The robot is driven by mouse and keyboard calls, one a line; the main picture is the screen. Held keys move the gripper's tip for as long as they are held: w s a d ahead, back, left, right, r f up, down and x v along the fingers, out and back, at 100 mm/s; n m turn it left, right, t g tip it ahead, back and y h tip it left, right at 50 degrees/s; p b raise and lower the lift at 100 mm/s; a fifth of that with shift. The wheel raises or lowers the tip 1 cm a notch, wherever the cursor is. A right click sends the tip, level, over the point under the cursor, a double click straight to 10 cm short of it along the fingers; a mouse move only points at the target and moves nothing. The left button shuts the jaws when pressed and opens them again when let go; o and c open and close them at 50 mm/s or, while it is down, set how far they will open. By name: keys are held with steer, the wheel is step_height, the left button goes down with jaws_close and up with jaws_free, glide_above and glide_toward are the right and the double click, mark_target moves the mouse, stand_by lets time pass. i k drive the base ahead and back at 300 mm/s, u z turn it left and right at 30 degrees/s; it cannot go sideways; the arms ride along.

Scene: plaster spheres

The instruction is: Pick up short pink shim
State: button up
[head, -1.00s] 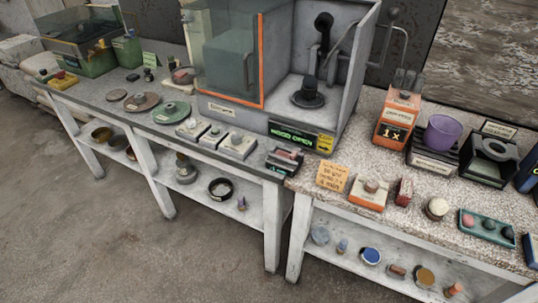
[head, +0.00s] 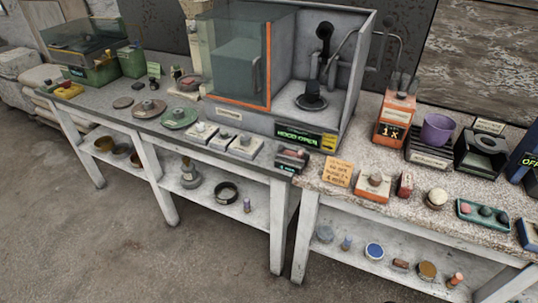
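No piece can be told for certain as the short pink shim at this size. My gripper is not in view.
A hood (head: 345,95) with an orange-edged glass door stands mid-bench, its sign reading "HOOD OPEN". Discs (head: 179,118) and white blocks (head: 244,147) line the left bench. The floor (head: 120,250) in front is clear.

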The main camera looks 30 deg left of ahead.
mark_target(300, 154)
steer(key=u, duration=1.05)
steer(key=k, duration=1)
steer(key=i, duration=0.95)
steer(key=u, duration=0.05)
